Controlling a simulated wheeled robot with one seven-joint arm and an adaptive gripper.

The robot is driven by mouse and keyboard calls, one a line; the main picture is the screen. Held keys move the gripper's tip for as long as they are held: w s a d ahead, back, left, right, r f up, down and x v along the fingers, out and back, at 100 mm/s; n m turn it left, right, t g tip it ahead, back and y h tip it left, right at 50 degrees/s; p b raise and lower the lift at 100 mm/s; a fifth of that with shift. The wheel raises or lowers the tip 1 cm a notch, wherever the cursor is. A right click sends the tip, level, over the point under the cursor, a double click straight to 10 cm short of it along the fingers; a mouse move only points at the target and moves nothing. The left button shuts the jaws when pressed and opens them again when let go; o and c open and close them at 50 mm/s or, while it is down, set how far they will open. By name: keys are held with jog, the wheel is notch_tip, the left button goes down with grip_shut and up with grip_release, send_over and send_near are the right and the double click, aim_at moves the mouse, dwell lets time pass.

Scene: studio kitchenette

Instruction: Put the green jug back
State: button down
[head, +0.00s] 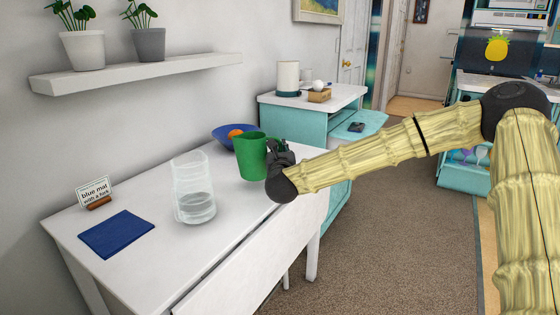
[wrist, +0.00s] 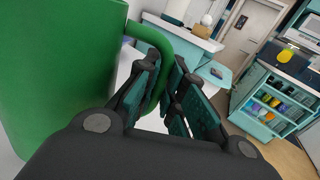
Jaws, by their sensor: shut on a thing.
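The green jug (head: 248,158) is upright at the right side of the white table (head: 140,270), in front of a blue bowl. I cannot tell whether its base touches the tabletop. My gripper (head: 272,152) is at the jug's right side and hides its handle in the head view. In the wrist view the jug (wrist: 55,70) fills the left side, and my gripper (wrist: 165,90) is shut on its handle, with fingers on both sides of it.
A glass pitcher (head: 193,190) stands left of the jug. A blue mat (head: 116,234) lies farther left by a sign (head: 96,192) reading "blue mat with a fork". The blue bowl (head: 222,135) holds an orange thing. A shelf (head: 140,72) hangs above.

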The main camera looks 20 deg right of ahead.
jog(key=shift+w+d+f, duration=0.1)
jog(key=shift+w+f, duration=0.1)
jog(key=shift+w, duration=0.1)
jog(key=shift+f+b, duration=0.45)
jog(key=shift+f, duration=1.1)
jog(key=shift+f, duration=0.1)
jog(key=shift+f, duration=0.1)
jog(key=c, duration=1.5)
grip_release()
jog(key=shift+s, duration=0.1)
